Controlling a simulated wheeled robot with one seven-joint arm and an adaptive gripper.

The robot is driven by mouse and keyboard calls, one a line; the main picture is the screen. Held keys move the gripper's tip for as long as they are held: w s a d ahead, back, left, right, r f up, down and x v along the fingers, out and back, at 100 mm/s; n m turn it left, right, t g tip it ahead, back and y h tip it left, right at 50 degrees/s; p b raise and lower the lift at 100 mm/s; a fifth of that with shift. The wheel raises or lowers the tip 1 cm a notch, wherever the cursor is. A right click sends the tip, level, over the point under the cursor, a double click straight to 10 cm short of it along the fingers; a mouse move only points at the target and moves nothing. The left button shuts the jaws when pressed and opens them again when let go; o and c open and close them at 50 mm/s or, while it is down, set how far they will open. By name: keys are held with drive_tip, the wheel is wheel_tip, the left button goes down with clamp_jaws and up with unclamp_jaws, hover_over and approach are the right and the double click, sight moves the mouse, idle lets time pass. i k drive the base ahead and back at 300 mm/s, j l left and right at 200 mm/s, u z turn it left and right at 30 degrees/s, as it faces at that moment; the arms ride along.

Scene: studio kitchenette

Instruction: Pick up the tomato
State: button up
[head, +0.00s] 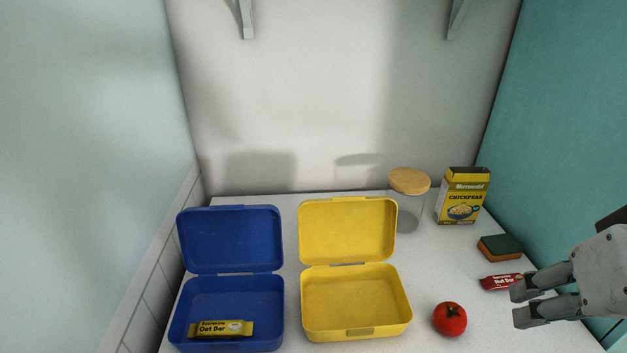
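A red tomato (449,319) with a dark green stem sits on the white counter, to the right of the yellow lunchbox. My gripper (517,305) is at the right of the head view, to the right of the tomato and apart from it. Its two grey fingers point left and are spread, with nothing visible between them. The gripper's height above the counter is hard to tell. The tomato is in full view.
An open yellow lunchbox (352,331) is empty. An open blue lunchbox (185,318) holds a yellow oat bar (222,329). A red nut bar (501,282), a sponge (501,247), a chickpea box (462,197) and a wooden-lidded jar (408,208) stand or lie farther back.

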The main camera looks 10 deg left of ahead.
sight(449, 319)
drive_tip(key=i+l+u, duration=0.2)
drive_tip(key=l, duration=0.75)
drive_tip(key=l+u, duration=0.2)
drive_tip(key=l, duration=0.75)
